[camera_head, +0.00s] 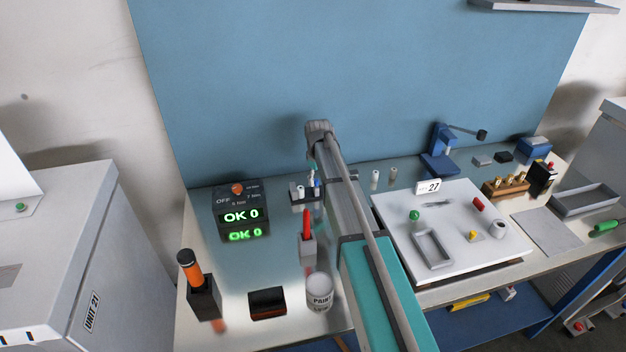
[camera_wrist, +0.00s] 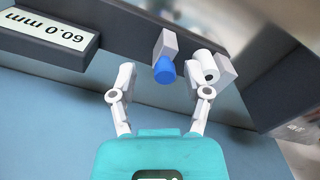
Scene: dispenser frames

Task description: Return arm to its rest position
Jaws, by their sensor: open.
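My gripper (camera_wrist: 164,82) is open, its two fingers spread apart with nothing held between them. In the head view my arm reaches over the bench to the back. My gripper (camera_head: 313,176) points down there, partly hidden by the arm. Just beyond the fingertips in the wrist view are a blue round-ended piece (camera_wrist: 165,70) and a white cylinder (camera_wrist: 206,67), beside a dark fixture (camera_wrist: 120,36). I cannot tell whether a finger touches the cylinder.
A white board (camera_head: 470,258) lies right. A blue wall (camera_head: 350,70) rises behind.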

